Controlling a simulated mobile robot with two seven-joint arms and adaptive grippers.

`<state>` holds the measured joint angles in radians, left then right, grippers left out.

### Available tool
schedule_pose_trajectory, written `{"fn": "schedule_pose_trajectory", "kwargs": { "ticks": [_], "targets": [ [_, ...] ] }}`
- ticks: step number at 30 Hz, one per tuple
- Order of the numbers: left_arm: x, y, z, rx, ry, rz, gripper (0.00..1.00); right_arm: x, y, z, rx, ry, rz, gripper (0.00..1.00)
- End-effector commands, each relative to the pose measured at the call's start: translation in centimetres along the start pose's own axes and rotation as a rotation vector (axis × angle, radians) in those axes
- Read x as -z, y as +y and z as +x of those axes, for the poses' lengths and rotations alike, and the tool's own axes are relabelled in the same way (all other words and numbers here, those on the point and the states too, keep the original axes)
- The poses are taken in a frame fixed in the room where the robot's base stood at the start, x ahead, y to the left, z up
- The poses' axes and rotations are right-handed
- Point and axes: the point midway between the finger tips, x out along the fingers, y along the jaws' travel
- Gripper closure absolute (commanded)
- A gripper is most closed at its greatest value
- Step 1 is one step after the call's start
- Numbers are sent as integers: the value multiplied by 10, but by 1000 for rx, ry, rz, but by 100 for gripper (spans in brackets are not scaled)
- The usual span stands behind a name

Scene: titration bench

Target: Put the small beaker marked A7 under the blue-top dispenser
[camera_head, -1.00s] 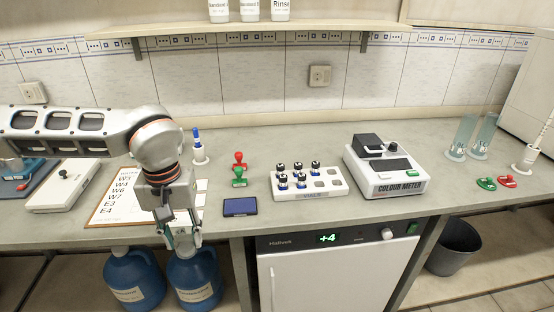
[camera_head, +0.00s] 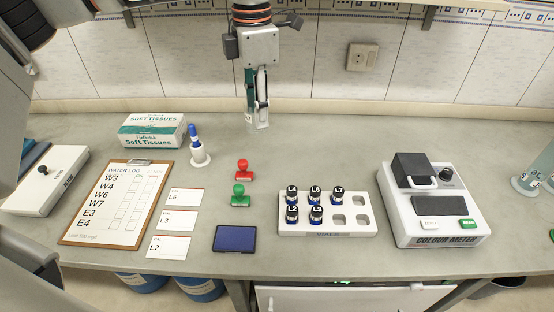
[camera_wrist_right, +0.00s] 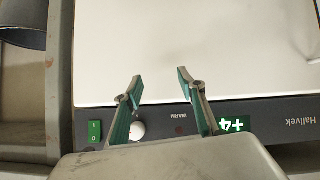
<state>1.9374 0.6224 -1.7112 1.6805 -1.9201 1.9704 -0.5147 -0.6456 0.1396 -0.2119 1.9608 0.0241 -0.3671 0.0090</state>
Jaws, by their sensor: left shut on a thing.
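My left gripper (camera_head: 257,124) hangs fingers-down over the back of the bench, in front of the tiled wall. It is shut on a small, clear, glass-like thing, mostly hidden by the fingers; no A7 mark can be read. A small blue-topped item (camera_head: 195,142) stands upright in a white round base to the left of the gripper; I cannot tell whether it is a dispenser. No other blue-top dispenser is clear in view. My right gripper (camera_wrist_right: 160,77) is open and empty in the right wrist view, over the front of the white appliance (camera_wrist_right: 190,50).
The bench holds a tissue box (camera_head: 152,132), a clipboard (camera_head: 150,213), red (camera_head: 243,170) and green (camera_head: 238,195) stamps, a blue pad (camera_head: 235,238), a vial rack (camera_head: 362,222) and a colour meter (camera_head: 438,235). The bench right of the gripper, behind the rack, is clear.

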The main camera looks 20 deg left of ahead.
Motion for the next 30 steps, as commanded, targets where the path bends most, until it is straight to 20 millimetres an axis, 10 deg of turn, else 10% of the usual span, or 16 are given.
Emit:
{"fn": "schedule_pose_trajectory", "kwargs": {
  "ticks": [18, 30],
  "targets": [
    [0, -1, 130, 4, 3, -14, 87, -2, -2, -2, 2, -5, 1, 60],
    [0, -1, 168, 3, 3, -14, 87, 4, 0, -2, 1, 4, 0, 60]
  ]
}}
